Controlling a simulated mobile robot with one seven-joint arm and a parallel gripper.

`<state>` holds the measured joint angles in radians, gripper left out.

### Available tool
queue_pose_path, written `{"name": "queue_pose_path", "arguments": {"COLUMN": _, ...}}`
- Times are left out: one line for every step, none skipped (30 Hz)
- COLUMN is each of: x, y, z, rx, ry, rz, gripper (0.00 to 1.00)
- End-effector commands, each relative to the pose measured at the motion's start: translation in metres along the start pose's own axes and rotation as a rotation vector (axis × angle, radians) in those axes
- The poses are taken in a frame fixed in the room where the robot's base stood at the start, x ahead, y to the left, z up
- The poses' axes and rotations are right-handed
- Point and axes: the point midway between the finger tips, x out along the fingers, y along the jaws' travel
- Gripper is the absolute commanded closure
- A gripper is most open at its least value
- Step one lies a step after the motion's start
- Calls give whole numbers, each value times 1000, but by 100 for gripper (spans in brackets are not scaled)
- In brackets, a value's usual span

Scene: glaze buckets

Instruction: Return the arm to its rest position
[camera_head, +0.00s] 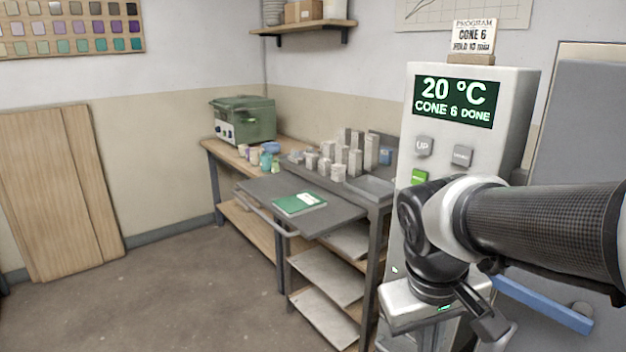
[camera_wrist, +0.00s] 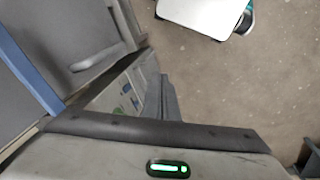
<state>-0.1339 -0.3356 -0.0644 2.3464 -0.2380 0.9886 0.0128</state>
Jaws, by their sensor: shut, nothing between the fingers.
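My arm reaches in from the right edge of the head view and bends down at a dark joint. My gripper (camera_head: 440,306), a pale body with a small green light, hangs in front of the lower part of the white controller box (camera_head: 500,85). Its fingers are mostly hidden in the head view. In the wrist view, the gripper body fills the bottom with its green light, and nothing held shows. The gripper is shut and empty. I cannot tell how close it is to the box.
A grey cabinet (camera_head: 580,130) with a blue bar (camera_head: 545,303) stands close on the right. A grey cart (camera_head: 335,215) with a green book (camera_head: 299,204) stands left of the gripper. A wooden bench (camera_head: 215,150) is behind. The floor (camera_head: 170,290) at left is clear.

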Motion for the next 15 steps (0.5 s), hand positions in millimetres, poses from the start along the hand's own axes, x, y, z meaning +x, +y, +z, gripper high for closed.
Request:
{"name": "queue_pose_path", "arguments": {"x": -11, "y": -2, "z": 5, "rx": 38, "ry": 55, "rz": -22, "gripper": 100}}
{"name": "queue_pose_path", "arguments": {"x": -16, "y": -4, "z": 7, "rx": 56, "ry": 82, "rz": -34, "gripper": 100}}
{"name": "queue_pose_path", "arguments": {"x": -22, "y": -7, "z": 9, "rx": 78, "ry": 115, "rz": -49, "gripper": 100}}
{"name": "queue_pose_path", "arguments": {"x": -26, "y": -9, "z": 11, "rx": 93, "ry": 138, "rz": -58, "gripper": 100}}
{"name": "queue_pose_path", "arguments": {"x": -30, "y": -11, "z": 13, "rx": 107, "ry": 160, "rz": -68, "gripper": 100}}
{"name": "queue_pose_path", "arguments": {"x": -35, "y": -13, "z": 15, "rx": 125, "ry": 190, "rz": -79, "gripper": 100}}
{"name": "queue_pose_path", "arguments": {"x": -38, "y": -14, "z": 17, "rx": 139, "ry": 210, "rz": -87, "gripper": 100}}
{"name": "queue_pose_path", "arguments": {"x": -42, "y": -16, "z": 18, "rx": 151, "ry": 231, "rz": -95, "gripper": 100}}
{"name": "queue_pose_path", "arguments": {"x": -46, "y": -18, "z": 20, "rx": 167, "ry": 257, "rz": -104, "gripper": 100}}
{"name": "queue_pose_path", "arguments": {"x": -49, "y": -19, "z": 22, "rx": 179, "ry": 277, "rz": -111, "gripper": 100}}
{"name": "queue_pose_path", "arguments": {"x": -52, "y": -20, "z": 23, "rx": 190, "ry": 297, "rz": -117, "gripper": 100}}
{"name": "queue_pose_path", "arguments": {"x": -56, "y": -22, "z": 24, "rx": 204, "ry": 324, "rz": -125, "gripper": 100}}
{"name": "queue_pose_path", "arguments": {"x": -59, "y": -24, "z": 26, "rx": 215, "ry": 343, "rz": -131, "gripper": 100}}
{"name": "queue_pose_path", "arguments": {"x": -66, "y": -23, "z": 26, "rx": 222, "ry": 353, "rz": -134, "gripper": 100}}
{"name": "queue_pose_path", "arguments": {"x": -82, "y": -20, "z": 22, "rx": 218, "ry": 344, "rz": -134, "gripper": 100}}
